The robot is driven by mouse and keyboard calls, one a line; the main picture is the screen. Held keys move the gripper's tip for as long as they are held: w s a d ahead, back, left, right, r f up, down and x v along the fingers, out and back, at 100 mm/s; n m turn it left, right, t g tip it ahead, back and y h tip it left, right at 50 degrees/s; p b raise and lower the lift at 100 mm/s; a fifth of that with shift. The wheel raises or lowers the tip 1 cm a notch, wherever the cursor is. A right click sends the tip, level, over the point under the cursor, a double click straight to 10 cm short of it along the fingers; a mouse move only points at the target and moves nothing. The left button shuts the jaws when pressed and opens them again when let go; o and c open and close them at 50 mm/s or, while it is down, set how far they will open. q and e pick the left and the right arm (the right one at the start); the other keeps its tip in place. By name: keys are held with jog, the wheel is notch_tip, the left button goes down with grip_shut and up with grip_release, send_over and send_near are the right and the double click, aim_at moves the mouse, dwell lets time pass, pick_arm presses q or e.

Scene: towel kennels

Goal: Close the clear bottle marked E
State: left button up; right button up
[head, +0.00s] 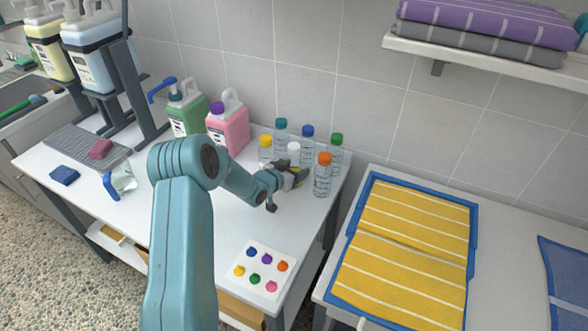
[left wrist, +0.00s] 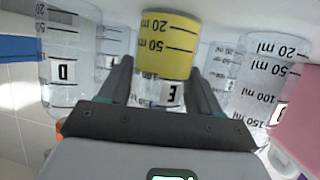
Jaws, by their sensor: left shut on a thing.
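The clear bottle marked E (left wrist: 172,92) is in the middle of the left wrist view, with yellow liquid at its base end. That view looks inverted. My left gripper (head: 290,176) is shut on this bottle; its fingers (left wrist: 165,85) lie on both sides of it. In the head view the gripper hides most of the bottle. A white top (head: 293,149) shows just above the gripper; I cannot tell whether it is a closed cap on E. My right gripper is not in view.
Clear bottles stand close around, with orange (head: 323,178), green (head: 336,142), blue (head: 307,133), teal (head: 281,127) and yellow (head: 265,142) caps. A pink jug (head: 234,130) and green jug (head: 188,115) stand behind left. A white card with coloured dots (head: 262,269) lies in front.

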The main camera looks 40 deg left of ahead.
aim_at(294, 146)
pick_arm(q)
jog(key=shift+r, duration=0.1)
notch_tip(294, 146, up, 9)
jog(key=shift+r, duration=0.1)
notch_tip(294, 146, up, 9)
jog(key=shift+r+p, duration=0.1)
jog(key=shift+p, duration=0.95)
jog(key=shift+r, duration=0.75)
jog(key=o, duration=0.3)
jog(key=c, duration=0.7)
